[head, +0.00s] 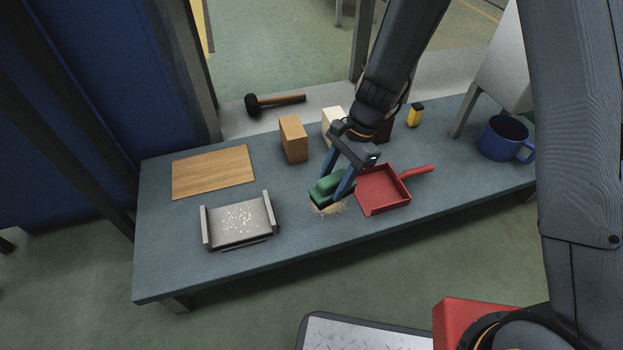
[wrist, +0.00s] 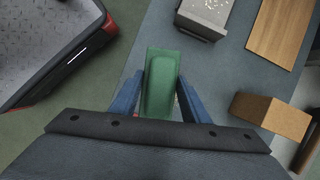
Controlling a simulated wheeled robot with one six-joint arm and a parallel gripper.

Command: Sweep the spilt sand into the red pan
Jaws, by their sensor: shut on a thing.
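My gripper (head: 342,188) is shut on a green brush (head: 325,187) and holds it just above or on the table, left of the red pan. The brush also shows between the blue fingers in the wrist view (wrist: 160,85).
The table (head: 290,235) also bears a metal tray (head: 238,219) with pale specks, a wooden board (head: 213,172), a tan block (head: 293,139), a cream block (head: 333,124), a yellow-and-black item (head: 415,115) and a blue mug (head: 502,138). A hammer (head: 276,102) lies behind.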

